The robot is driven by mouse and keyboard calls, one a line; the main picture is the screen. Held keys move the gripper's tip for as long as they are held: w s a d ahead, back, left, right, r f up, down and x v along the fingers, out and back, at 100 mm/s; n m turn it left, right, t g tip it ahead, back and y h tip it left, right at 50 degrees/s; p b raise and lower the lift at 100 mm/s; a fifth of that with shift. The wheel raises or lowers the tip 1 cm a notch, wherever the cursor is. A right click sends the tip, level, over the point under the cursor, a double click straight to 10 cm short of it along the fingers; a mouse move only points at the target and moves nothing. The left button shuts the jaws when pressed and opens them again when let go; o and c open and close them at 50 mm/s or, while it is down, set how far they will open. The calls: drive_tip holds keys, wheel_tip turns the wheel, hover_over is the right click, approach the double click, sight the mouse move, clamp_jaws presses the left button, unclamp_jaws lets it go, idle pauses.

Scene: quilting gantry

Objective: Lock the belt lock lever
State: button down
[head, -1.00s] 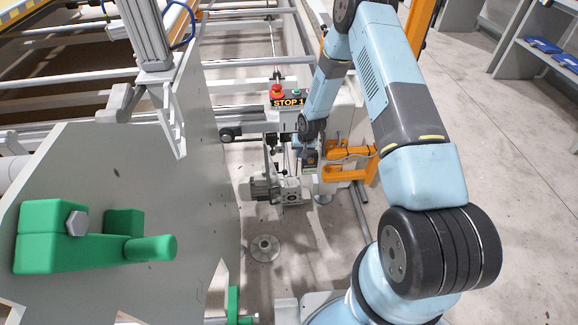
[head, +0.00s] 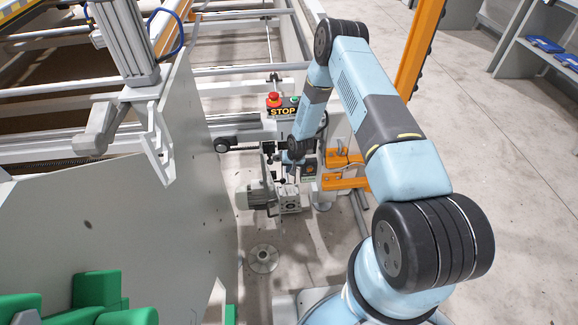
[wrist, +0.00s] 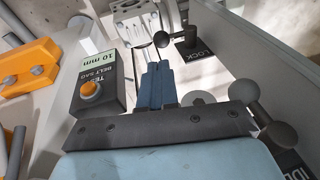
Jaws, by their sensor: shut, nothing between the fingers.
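A lever with a black ball knob (wrist: 161,39) and a short rod stands by a dark plate marked LOCK (wrist: 199,47), at the top middle of the wrist view. My gripper (wrist: 155,70) is shut, its blue fingers together and empty. Its tips point toward the knob from just below it in the picture; I see no contact. A second ball-knob lever (wrist: 245,91) stands to the right, by a partly cut-off plate starting IDL (wrist: 300,162).
A dark box with an orange button (wrist: 91,89) and a TEST BELT SAG label stands close left of my fingers. An orange bracket (wrist: 22,62) is farther left. The red STOP button (head: 273,99) is above the work area. A grey panel (head: 110,200) fills the left; open floor lies right.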

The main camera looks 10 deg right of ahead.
sight(284, 180)
drive_tip(key=x, duration=0.8)
drive_tip(key=shift+w+f, duration=0.1)
drive_tip(key=shift+f, duration=0.2)
